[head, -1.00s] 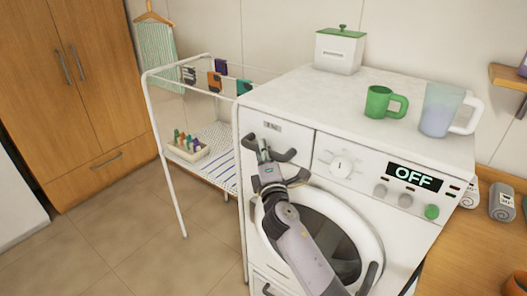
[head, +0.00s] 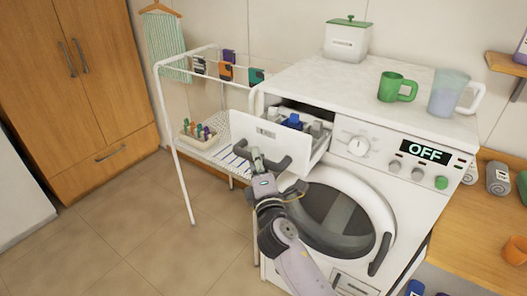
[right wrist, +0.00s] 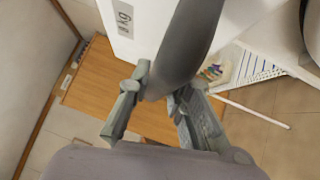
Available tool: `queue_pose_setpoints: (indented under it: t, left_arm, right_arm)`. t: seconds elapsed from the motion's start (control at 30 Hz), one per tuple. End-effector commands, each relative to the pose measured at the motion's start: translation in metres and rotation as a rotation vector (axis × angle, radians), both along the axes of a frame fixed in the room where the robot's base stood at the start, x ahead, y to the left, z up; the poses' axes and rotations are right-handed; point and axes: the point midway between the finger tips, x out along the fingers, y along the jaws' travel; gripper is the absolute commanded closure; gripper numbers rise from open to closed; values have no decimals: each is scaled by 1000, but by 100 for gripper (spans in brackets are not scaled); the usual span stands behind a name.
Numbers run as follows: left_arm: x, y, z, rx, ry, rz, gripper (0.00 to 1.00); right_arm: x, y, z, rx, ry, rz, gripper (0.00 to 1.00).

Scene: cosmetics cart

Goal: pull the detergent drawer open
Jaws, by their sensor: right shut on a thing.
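The detergent drawer (head: 248,127) is a white box at the upper left of the white washing machine (head: 340,173) in the head view. It stands well out from the machine, and compartments with a blue part show inside. Its dark grey handle (head: 275,163) is on the front panel. My right gripper (head: 257,158) is shut on this handle. In the right wrist view, the handle (right wrist: 190,45) passes between the fingers of the gripper (right wrist: 158,92). My left gripper is not in view.
A white drying rack (head: 177,150) with hung socks stands left of the machine, close to the open drawer. A green mug (head: 391,87), a clear jug (head: 449,95) and a white box (head: 347,42) stand on the machine. The floor at left is clear.

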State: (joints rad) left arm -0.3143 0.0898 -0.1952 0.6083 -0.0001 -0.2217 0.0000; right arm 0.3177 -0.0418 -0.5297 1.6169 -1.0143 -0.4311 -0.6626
Motion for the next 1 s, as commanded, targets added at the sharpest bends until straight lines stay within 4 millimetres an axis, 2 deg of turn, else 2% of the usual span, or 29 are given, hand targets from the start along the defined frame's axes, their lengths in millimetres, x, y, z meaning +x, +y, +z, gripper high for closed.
queue_pose_setpoints:
  t: [0.1,0.27,0.5,0.77,0.8,1.0]
  left_arm:
    - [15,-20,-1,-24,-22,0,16]
    - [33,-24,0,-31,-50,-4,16]
    - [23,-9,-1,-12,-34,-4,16]
    - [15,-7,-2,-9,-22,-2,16]
    - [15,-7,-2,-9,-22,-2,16]
    - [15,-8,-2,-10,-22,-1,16]
  right_arm:
    - [-16,12,-2,8,5,4,100]
    - [-28,21,-2,8,5,4,100]
    - [-34,25,-1,4,4,1,100]
    - [-34,25,-2,3,4,1,100]
    - [-34,25,-2,4,4,1,79]
    - [-33,24,-1,2,3,0,66]
